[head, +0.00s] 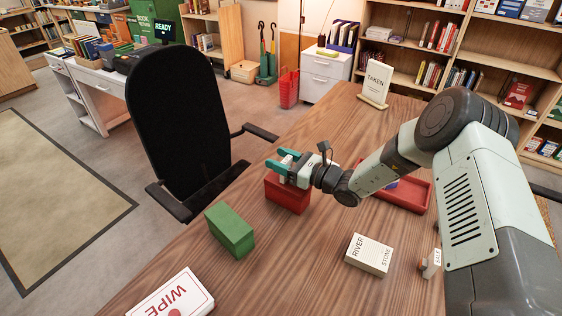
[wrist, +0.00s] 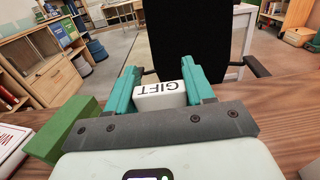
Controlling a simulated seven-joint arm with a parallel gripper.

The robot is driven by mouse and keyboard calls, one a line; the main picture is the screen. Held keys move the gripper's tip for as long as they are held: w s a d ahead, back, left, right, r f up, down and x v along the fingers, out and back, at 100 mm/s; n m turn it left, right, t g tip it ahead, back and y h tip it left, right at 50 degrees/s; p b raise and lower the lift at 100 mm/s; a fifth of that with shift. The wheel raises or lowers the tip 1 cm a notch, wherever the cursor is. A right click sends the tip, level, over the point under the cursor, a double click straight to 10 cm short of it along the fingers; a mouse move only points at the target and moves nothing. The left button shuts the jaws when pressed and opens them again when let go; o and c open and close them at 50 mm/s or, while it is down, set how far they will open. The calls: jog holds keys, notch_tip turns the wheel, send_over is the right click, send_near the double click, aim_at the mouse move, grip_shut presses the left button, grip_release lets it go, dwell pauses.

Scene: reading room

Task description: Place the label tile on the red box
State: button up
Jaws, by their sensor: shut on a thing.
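My gripper (head: 284,161) has teal fingers and is shut on a white label tile (wrist: 160,96). The tile reads "GIFT", upside down in the wrist view, and sits between the two fingers. In the head view the fingers mostly cover the tile. The red box (head: 288,198) stands on the wooden table under my gripper, near the table's left edge. The gripper and tile are over its top; I cannot tell whether the tile touches it. The red box does not show in the wrist view.
A green box (head: 230,231) stands left of the red box. A "WIPE" box (head: 173,296), a "RIVER STONE" box (head: 369,255), a "SALE" tile (head: 431,264), a red tray (head: 418,204) and a "TAKEN" sign (head: 375,82) are also on the table. A black chair (head: 178,115) stands beyond its edge.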

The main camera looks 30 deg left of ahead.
jog(key=shift+f, duration=0.3)
jog(key=o, duration=1)
jog(key=shift+f, duration=0.15)
jog(key=shift+o, duration=0.2)
jog(key=shift+r, duration=0.2)
jog(key=d, duration=1.2)
